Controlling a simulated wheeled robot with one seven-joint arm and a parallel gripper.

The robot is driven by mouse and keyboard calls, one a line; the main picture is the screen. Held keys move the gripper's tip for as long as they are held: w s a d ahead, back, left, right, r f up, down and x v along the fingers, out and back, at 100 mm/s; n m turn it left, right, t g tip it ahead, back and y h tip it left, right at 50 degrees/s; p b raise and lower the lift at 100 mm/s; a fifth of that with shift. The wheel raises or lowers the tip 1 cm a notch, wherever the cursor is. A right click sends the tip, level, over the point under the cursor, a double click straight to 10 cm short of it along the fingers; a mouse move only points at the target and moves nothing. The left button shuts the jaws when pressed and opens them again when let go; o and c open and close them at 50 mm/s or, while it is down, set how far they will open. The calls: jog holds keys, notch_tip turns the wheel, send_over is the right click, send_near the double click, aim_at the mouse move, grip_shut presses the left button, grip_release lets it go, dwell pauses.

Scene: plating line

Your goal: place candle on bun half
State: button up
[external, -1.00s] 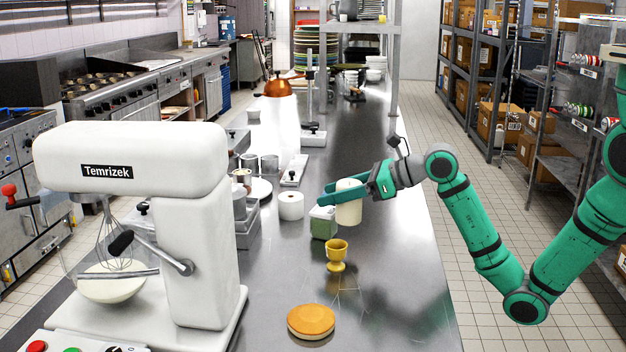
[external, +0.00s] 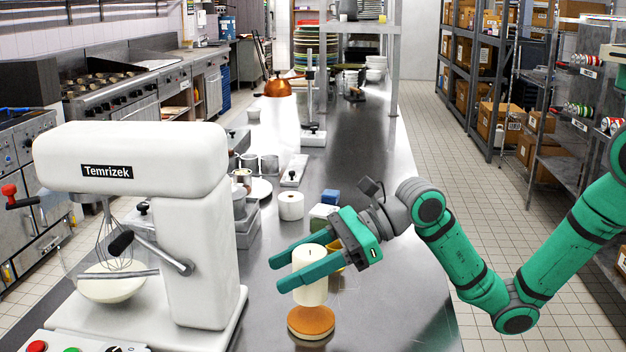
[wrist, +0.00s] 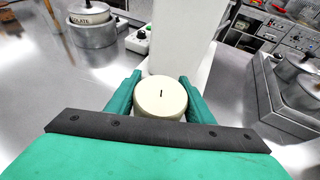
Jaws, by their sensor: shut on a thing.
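The cream candle (external: 309,285) is upright between the green fingers of my gripper (external: 300,272), which is shut on it. In the wrist view the candle (wrist: 160,98) shows its round top and dark wick between the fingertips. The bun half (external: 311,322), orange-brown on top with a pale edge, lies on the steel counter. The candle's lower end appears just over the back part of the bun half in the external view; whether they touch, I cannot tell. The bun half is hidden in the wrist view.
A white stand mixer (external: 195,240) stands close on the left. Behind my gripper are a yellow egg cup, mostly hidden, a green block (external: 322,212) and a blue block (external: 331,196). The counter right of the bun is clear.

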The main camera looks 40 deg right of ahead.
jog(key=shift+s+a+f, duration=0.1)
jog(key=shift+s+a, duration=0.1)
jog(key=shift+s, duration=0.05)
jog(key=shift+f, duration=1.45)
jog(key=shift+f, duration=0.1)
jog(key=o, duration=1.2)
jog(key=shift+d, duration=0.15)
jog(key=v, duration=1.1)
jog(key=shift+s+d+r, duration=0.15)
jog(key=shift+d+r, duration=0.1)
jog(key=shift+r, duration=0.15)
